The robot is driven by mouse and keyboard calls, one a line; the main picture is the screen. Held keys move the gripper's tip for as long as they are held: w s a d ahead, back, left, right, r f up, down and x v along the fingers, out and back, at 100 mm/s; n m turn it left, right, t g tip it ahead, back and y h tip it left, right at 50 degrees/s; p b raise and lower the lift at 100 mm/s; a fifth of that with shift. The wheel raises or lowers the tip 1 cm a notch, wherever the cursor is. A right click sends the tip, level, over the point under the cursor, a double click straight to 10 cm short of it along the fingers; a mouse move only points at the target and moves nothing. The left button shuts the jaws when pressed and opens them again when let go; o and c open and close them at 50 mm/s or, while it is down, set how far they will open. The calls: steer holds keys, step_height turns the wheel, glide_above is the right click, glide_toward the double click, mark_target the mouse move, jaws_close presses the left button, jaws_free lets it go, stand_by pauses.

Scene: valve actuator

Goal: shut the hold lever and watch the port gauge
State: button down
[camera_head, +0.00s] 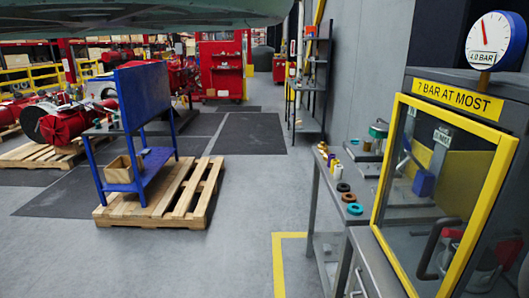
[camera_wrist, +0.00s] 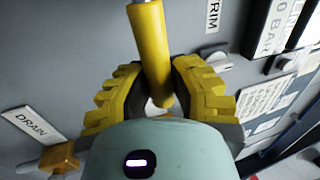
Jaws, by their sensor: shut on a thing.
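In the wrist view my gripper (camera_wrist: 158,78) has its two yellow ribbed fingers closed around a yellow lever handle (camera_wrist: 149,38). The handle runs up to a metal rod at the top edge, and its rounded lower end shows between the fingers. No label naming this lever is readable. In the head view a round blue-rimmed gauge (camera_head: 487,39) stands on a post at the upper right. It has a red needle and reads 4.0 BAR. I cannot tell whether it is the port gauge. My gripper is not visible in the head view.
A yellow-framed clear guard (camera_head: 386,165) stands at the right under a "7 BAR AT MOST" sign (camera_head: 458,99). In the wrist view a DRAIN label (camera_wrist: 34,127) is beside an orange-yellow knob (camera_wrist: 61,158). A blue bench (camera_head: 145,90) stands on a pallet (camera_head: 187,200). The middle floor is clear.

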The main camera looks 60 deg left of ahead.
steer(key=shift+f+m, duration=0.25)
steer(key=shift+m, duration=0.05)
steer(key=c, duration=0.8)
jaws_free()
steer(key=shift+c, duration=0.2)
steer(key=v, duration=0.7)
steer(key=shift+s+a, duration=0.2)
steer(key=shift+a, duration=0.05)
